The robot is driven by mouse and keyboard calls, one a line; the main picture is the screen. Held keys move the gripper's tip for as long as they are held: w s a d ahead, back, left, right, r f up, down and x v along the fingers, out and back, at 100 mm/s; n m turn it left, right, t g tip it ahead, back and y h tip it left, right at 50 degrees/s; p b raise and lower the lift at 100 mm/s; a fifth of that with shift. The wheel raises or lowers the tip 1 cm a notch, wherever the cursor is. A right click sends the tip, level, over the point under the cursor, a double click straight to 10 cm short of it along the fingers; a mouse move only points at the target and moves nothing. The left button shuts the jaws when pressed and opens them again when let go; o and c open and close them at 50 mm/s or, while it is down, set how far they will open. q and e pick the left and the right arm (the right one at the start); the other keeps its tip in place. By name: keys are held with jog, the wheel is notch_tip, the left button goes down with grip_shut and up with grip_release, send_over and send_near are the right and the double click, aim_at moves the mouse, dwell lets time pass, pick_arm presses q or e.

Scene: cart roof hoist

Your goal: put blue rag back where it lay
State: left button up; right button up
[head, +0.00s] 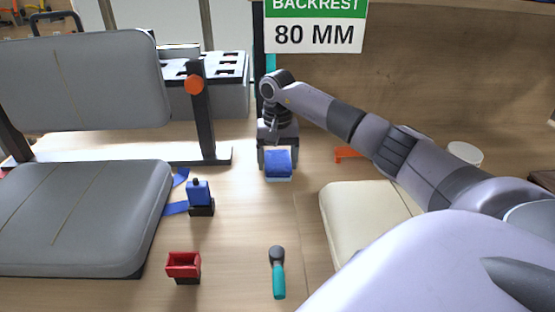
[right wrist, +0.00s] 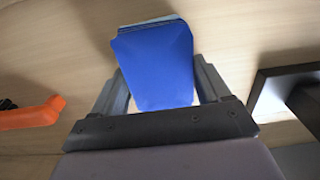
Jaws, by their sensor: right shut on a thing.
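The blue rag (head: 278,160) is a small folded block with a paler lower edge, in the middle of the head view. My right gripper (head: 277,154) is shut on it, pointing down over the wooden floor. In the right wrist view the rag (right wrist: 155,62) sits between the two fingers of my right gripper (right wrist: 158,88). I cannot tell whether its underside touches the floor. My left gripper is in neither view.
A grey seat (head: 80,220) and backrest (head: 85,82) stand left. A blue clamp-like item (head: 199,192), a red bin (head: 184,265) and a teal-handled tool (head: 278,275) lie in front. An orange piece (head: 347,153) and cream cushion (head: 365,212) are right. Floor around the rag is clear.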

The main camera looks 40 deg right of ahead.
aim_at(277, 158)
jog(key=shift+f, duration=0.2)
jog(key=o, duration=1)
jog(key=shift+r, duration=0.1)
jog(key=shift+r, duration=0.1)
notch_tip(277, 158, up, 12)
jog(key=shift+r+p, duration=0.1)
jog(key=shift+p, duration=0.35)
